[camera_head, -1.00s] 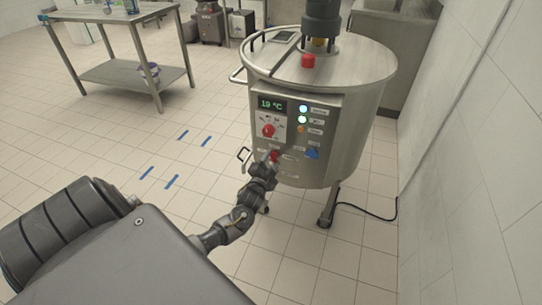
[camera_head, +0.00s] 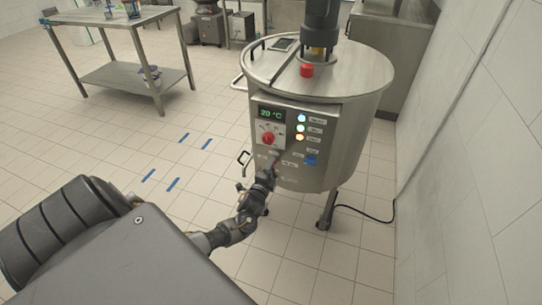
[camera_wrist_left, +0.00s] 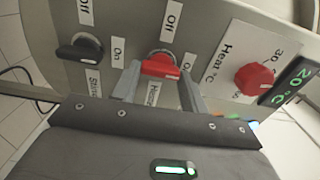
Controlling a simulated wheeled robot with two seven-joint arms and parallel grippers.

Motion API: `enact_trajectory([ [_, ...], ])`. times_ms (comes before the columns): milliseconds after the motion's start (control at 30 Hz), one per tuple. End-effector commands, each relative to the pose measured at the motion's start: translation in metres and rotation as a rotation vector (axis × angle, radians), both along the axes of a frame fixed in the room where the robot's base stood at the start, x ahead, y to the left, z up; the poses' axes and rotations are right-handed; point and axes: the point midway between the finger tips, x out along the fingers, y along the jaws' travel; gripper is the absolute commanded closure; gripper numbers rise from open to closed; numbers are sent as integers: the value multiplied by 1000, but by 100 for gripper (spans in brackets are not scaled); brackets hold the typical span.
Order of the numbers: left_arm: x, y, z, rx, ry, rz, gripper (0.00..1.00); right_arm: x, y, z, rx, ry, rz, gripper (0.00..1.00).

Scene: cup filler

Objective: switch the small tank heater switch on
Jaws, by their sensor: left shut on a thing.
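The tank (camera_head: 325,98) is a round steel vessel with a control panel on its front. The red heater switch (camera_wrist_left: 160,66) shows in the left wrist view, with an "Off" label (camera_wrist_left: 171,20) above it and an "On" label (camera_wrist_left: 188,62) at its right. Its red handle lies roughly crosswise in that view. My left gripper (camera_wrist_left: 160,78) is shut on this switch, one finger at each side. In the head view the left gripper (camera_head: 273,165) is at the lower panel and largely hides the switch. My right gripper is not in view.
A black stirrer switch (camera_wrist_left: 79,50) is beside the heater switch. A red heat dial (camera_head: 268,138) is near the display (camera_head: 271,114), which reads 20 °C. Indicator lights (camera_head: 300,128) glow, the lowest yellow-orange. A steel table (camera_head: 120,73) stands at left; a cable (camera_head: 368,213) lies right.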

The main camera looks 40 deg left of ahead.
Motion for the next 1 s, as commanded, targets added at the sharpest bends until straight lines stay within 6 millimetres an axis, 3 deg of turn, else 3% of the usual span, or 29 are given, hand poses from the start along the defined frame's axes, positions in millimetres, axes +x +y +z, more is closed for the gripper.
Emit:
enact_trajectory([
  [467, 0, -1, 0, 11, 4, -2, 79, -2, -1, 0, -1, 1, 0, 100],
  [500, 0, -1, 0, 11, 4, -2, 51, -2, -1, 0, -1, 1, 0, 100],
  [633, 0, 0, 0, 10, 4, -1, 35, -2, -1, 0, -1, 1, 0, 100],
  [1000, -7, -2, -1, 9, 5, -1, 35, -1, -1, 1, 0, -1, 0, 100],
])
